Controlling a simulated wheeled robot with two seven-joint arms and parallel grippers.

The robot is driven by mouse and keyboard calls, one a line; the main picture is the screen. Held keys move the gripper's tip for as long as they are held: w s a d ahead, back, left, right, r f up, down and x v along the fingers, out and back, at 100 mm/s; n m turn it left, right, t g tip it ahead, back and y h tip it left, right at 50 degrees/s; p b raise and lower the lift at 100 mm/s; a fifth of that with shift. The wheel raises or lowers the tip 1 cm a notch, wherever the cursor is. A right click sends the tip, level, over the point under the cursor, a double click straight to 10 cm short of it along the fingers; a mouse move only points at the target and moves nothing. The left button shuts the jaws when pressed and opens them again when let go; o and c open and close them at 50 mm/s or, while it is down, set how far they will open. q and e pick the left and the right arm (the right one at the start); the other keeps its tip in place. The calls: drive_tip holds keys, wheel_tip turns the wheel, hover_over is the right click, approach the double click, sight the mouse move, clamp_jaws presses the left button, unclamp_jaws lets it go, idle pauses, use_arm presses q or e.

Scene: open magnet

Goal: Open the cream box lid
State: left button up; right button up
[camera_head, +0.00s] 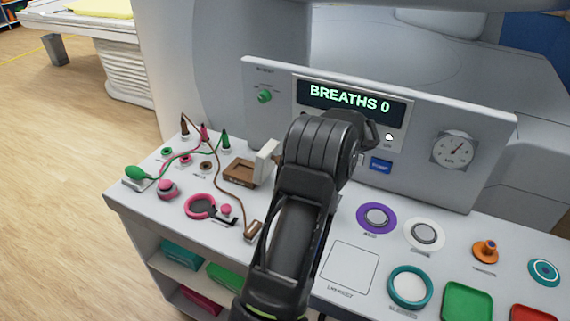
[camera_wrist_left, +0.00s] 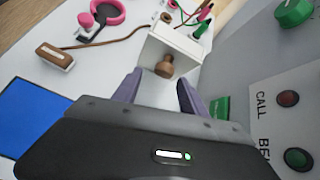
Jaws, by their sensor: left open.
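A cream panel (camera_head: 267,161), which looks like the cream box lid, stands upright beside a brown open-topped tray-like part (camera_head: 240,172) on the white counter in the head view. In the left wrist view the cream part (camera_wrist_left: 176,42) has a brown round knob (camera_wrist_left: 164,67) facing my gripper. My left gripper (camera_wrist_left: 158,80) is open, with the knob just beyond and between its two fingertips. I cannot tell whether the fingers touch it. In the head view my own arm hides the fingers. My right gripper is not in view.
A white console (camera_head: 455,112) with a lit display (camera_head: 350,103) and a gauge (camera_head: 454,150) stands behind. Coloured rings and trays, including a green tray (camera_head: 467,303), lie to the right.

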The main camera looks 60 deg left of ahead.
use_arm(q)
drive_tip(key=b+v, duration=0.1)
drive_tip(key=v, duration=0.5)
drive_tip(key=shift+s+f, duration=0.1)
idle(0.4)
